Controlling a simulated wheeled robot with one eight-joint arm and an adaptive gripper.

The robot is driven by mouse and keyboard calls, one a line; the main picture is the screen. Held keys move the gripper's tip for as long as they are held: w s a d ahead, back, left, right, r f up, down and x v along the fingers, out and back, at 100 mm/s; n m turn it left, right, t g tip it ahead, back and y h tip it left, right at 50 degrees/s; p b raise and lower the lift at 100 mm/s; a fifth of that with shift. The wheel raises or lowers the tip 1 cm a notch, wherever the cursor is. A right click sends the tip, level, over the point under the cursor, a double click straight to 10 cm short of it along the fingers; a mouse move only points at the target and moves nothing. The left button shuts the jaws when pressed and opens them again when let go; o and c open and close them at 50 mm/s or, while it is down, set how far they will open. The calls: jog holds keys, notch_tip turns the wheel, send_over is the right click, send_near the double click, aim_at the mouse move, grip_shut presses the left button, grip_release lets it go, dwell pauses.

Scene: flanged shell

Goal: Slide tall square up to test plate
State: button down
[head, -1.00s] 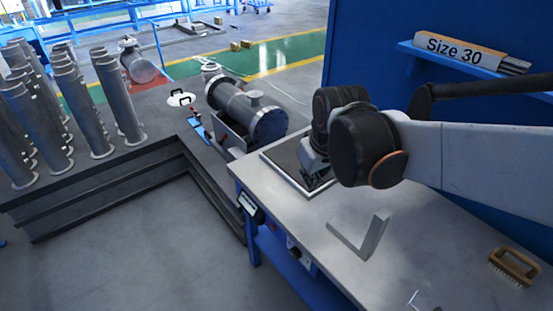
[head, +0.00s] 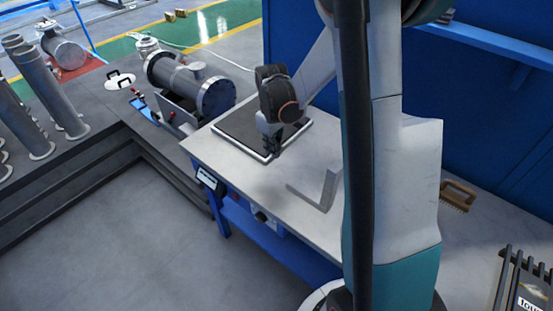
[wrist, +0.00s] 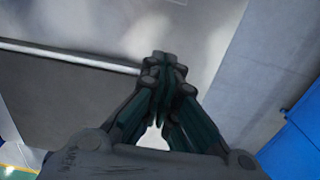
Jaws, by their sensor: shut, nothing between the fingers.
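The tall square (head: 328,187) is a grey L-shaped metal piece on the bench, one leg lying flat and the other standing up. The test plate (head: 236,126), a dark flat plate with a pale edge, lies on the bench farther back and left of the square, with bare bench between them. My gripper (head: 269,148) points down over the plate's near edge, shut and empty, apart from the square. In the wrist view my closed fingers (wrist: 164,68) show beside the plate's pale edge (wrist: 70,56). I cannot make out the square in the wrist view.
The pale bench top (head: 235,165) is clear between plate and square. A flanged shell (head: 190,82) stands beyond the bench's left end. A blue wall (head: 285,45) rises behind the bench.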

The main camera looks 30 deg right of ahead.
aim_at(282, 181)
notch_tip(282, 181, down, 9)
jog(key=b, duration=0.3)
jog(key=shift+f, duration=0.15)
jog(key=s, duration=0.1)
jog(key=s+d+b, duration=0.1)
jog(key=s, duration=0.1)
jog(key=shift+s+d, duration=0.15)
jog(key=shift+s, duration=0.25)
